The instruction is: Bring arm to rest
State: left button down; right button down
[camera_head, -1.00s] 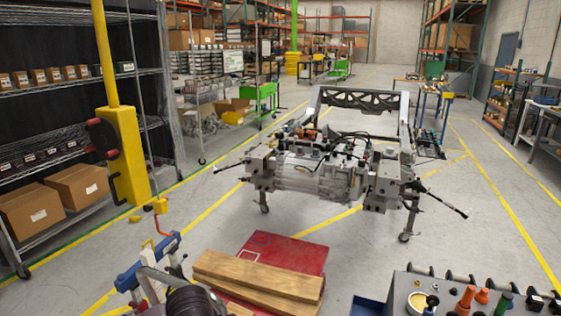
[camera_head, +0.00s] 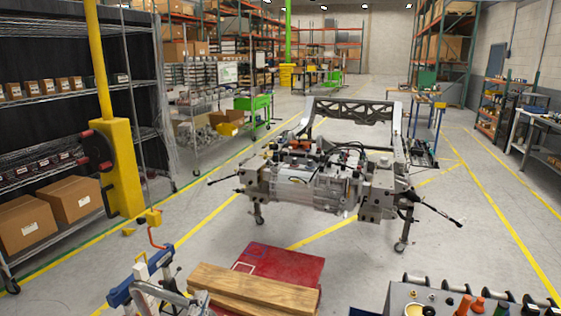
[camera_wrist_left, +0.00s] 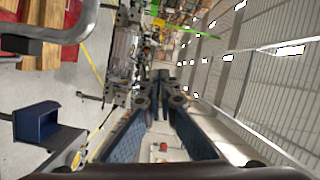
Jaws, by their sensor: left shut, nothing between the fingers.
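My left gripper (camera_wrist_left: 161,82) shows in the left wrist view with its dark fingers brought together at the tips. It is shut with nothing between the fingers and points into open space, the room appearing turned sideways behind it. In the head view I cannot clearly make out the left gripper at the bottom edge. My right gripper is in neither view now.
The grey chassis assembly (camera_head: 310,180) stands on the floor ahead. Wooden beams (camera_head: 255,287) lie on a red surface (camera_head: 295,267) in front. A grey tool table (camera_head: 400,297) is at bottom right, a yellow post (camera_head: 122,165) at left. Floor around the chassis is clear.

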pick_arm(q)
jog(key=s+a+f+n+g+y, duration=0.1)
jog(key=s+a+f+n+g, duration=0.3)
jog(key=f, duration=0.4)
jog(key=s+a+f+n+g+y, duration=0.1)
jog(key=s+f+n+g, duration=0.3)
jog(key=f, duration=0.4)
jog(key=s+f+n+g+h, duration=0.1)
jog(key=s+f+n+g, duration=0.3)
jog(key=s, duration=0.5)
jog(key=s+f+n+g+h, duration=0.1)
jog(key=s+f+n+g, duration=0.1)
jog(key=s+f, duration=0.55)
jog(key=s+f+g, duration=0.2)
jog(key=s+f, duration=0.1)
jog(key=f, duration=2.2)
jog(key=s+a+f+m, duration=0.1)
jog(key=s+a+f, duration=0.1)
jog(key=s+f, duration=1.4)
jog(key=shift+s+a+g+y, duration=0.25)
jog(key=shift+s+g+y, duration=0.05)
jog(key=shift+s+g, duration=0.15)
jog(key=shift+r, duration=0.1)
